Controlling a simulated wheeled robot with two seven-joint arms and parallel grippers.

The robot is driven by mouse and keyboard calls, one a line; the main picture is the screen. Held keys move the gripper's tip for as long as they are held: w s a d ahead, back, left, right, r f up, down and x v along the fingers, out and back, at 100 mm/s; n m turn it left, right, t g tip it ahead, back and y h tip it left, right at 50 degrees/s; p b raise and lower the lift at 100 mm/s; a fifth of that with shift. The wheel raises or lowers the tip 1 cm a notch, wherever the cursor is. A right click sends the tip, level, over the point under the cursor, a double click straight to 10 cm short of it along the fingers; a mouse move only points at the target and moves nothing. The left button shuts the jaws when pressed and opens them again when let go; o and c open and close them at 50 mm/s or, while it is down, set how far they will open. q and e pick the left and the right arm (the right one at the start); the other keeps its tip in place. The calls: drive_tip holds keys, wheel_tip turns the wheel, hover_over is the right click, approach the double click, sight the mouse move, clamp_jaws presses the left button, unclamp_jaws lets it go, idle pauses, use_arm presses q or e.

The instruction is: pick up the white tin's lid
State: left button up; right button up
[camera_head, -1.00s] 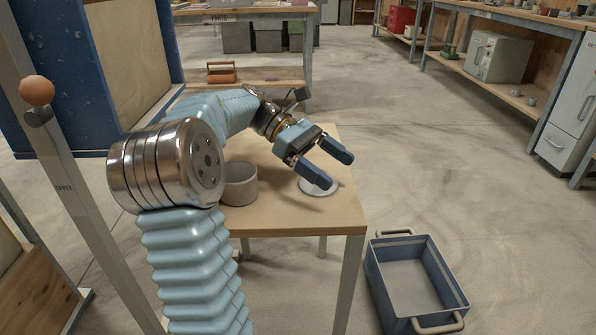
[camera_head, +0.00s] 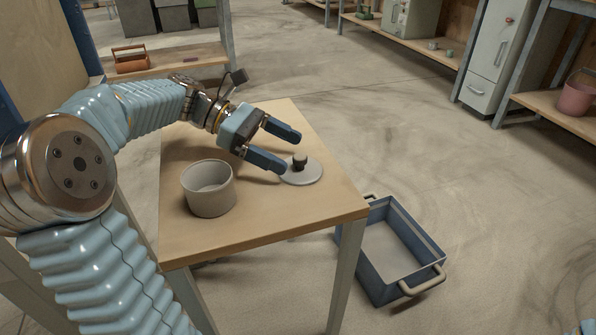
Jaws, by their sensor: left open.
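The lid (camera_head: 301,173) is a pale disc with a dark knob on top, lying flat on the small wooden table. The tin (camera_head: 208,190) is a light grey-white open pot standing on the table, left of the lid. My left gripper (camera_head: 283,148) is open, its two dark blue fingers pointing toward the lid's knob from the left. The knob shows just beyond the fingertips, and nothing is between the fingers. I cannot tell how high the fingers are above the lid. My right gripper is not seen.
The wooden table (camera_head: 270,232) has bare room in front of the tin and lid. A blue crate (camera_head: 377,275) with handles stands on the floor at right. Shelves and cabinets line the back; an orange-brown caddy (camera_head: 130,60) sits on a back bench.

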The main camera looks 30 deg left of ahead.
sight(306, 164)
use_arm(q)
drive_tip(key=b+x, duration=0.2)
drive_tip(key=x, duration=0.2)
drive_tip(key=shift+s+d+f, duration=0.1)
drive_tip(key=shift+d+f, duration=0.05)
drive_tip(key=shift+d, duration=0.1)
drive_tip(key=shift+d+f, duration=0.1)
drive_tip(key=shift+d, duration=0.45)
drive_tip(key=c, duration=1.7)
